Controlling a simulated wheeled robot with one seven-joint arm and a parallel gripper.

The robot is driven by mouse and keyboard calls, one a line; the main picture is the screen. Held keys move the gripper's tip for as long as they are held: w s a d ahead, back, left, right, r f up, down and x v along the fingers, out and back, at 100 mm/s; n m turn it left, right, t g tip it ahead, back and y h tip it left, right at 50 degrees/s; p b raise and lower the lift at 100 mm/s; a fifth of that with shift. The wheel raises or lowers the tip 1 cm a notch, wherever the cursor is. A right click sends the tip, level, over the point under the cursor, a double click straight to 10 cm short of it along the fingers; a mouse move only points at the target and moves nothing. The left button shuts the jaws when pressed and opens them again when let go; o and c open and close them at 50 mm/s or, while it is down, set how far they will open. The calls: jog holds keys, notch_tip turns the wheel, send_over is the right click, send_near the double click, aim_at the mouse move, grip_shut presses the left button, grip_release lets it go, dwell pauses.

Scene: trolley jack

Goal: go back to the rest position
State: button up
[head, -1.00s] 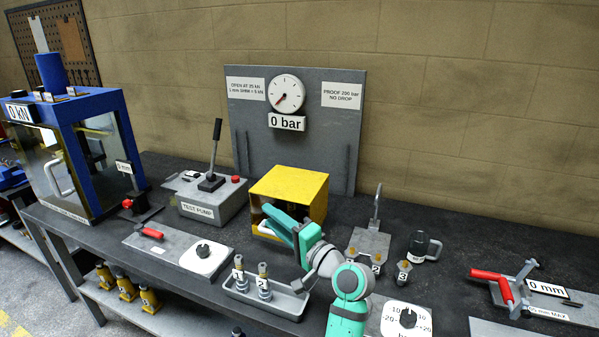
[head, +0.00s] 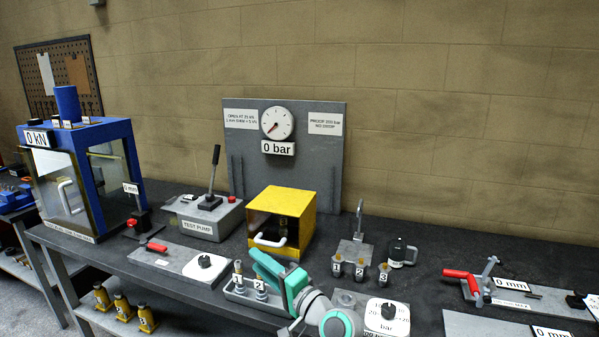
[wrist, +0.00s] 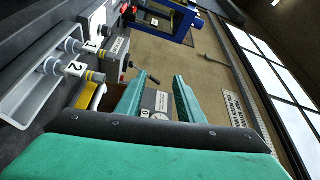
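My gripper (wrist: 159,82) shows in the wrist view with its two green fingers apart and nothing between them. In the head view my green hand (head: 275,272) is low in the middle, in front of the yellow box (head: 322,215) and over the right part of the grey tray (head: 232,295). Its fingertips are hard to make out there. The tray holds cartridges tagged 1 (head: 238,270) and 2 (head: 261,283). They also show at the left of the wrist view, beside my gripper. The lower part of my arm is cut off by the picture's bottom edge.
A test pump (head: 205,218) stands left of the yellow box, and a blue press (head: 120,140) at the far left.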

jog(key=s+d+f+m+t+h, duration=0.1)
jog(key=s+d+f+h, duration=0.2)
jog(key=s+f, duration=0.5)
jog(key=s+d+f+h, duration=0.2)
jog(key=s+f+h, duration=0.2)
jog(key=f, duration=0.9)
jog(key=s+d+f+m+t+h, duration=0.1)
jog(key=s+d+f+h, duration=0.2)
jog(key=s+f, duration=0.55)
jog(key=s+d+f+n+h, duration=0.1)
jog(key=s+f+n+h, duration=0.1)
jog(key=s, duration=0.5)
jog(key=s+d+f+n+h, duration=0.1)
jog(key=s+d+f, duration=0.15)
jog(key=s, duration=0.55)
jog(key=s+a+r+n, duration=0.1)
jog(key=s+r+n, duration=0.2)
jog(key=s, duration=0.5)
jog(key=s+a+r+n, duration=0.1)
jog(key=s+r, duration=0.3)
jog(key=s, duration=0.4)
jog(key=shift+s+n+h, duration=0.2)
jog(key=shift+n+h, duration=0.1)
jog(key=shift+n, duration=0.6)
